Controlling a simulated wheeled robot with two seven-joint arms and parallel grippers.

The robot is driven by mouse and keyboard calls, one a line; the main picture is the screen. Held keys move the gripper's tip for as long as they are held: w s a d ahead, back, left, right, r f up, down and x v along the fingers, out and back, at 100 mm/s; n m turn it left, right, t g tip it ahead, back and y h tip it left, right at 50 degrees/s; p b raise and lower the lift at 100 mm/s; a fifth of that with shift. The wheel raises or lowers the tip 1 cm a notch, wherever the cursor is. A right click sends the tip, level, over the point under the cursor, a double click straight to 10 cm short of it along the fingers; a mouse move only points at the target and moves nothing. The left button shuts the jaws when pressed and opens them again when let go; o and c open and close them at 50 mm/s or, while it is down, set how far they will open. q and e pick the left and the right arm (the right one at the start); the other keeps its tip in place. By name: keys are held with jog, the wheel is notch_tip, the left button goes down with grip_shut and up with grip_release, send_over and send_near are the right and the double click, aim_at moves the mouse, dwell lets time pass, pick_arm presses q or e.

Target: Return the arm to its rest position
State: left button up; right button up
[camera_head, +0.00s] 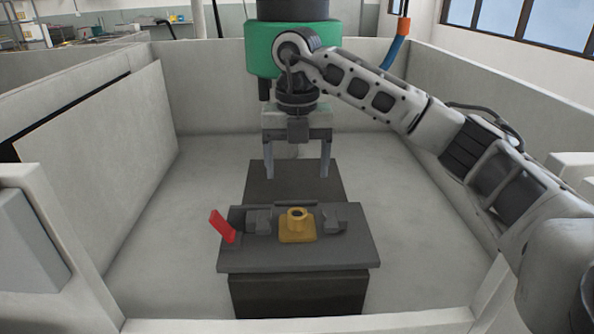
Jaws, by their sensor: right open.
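My right arm (375,88) reaches in from the right side of the view, bent toward the middle. My right gripper (297,172) hangs down at its end, fingers apart, with nothing between them. It is above and behind a dark grey fixture plate (300,261), clear of the parts on it. A yellow flanged part (297,226) sits upright on the plate between two grey clamp blocks. My left gripper is not in view.
A red lever (222,226) stands tilted at the plate's left edge. Pale tank walls (120,150) enclose the space on the sides and back. A green cylindrical body (262,50) is behind my wrist. The tank floor (175,255) left of the plate is clear.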

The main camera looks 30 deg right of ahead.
aim_at(297, 214)
notch_tip(297, 214, down, 12)
jog(key=shift+r, duration=0.15)
notch_tip(297, 214, up, 2)
jog(key=shift+r, duration=0.1)
jog(key=shift+s+a+r, duration=0.1)
jog(key=shift+a+r, duration=0.1)
jog(key=shift+r, duration=0.3)
jog(key=shift+f, duration=0.15)
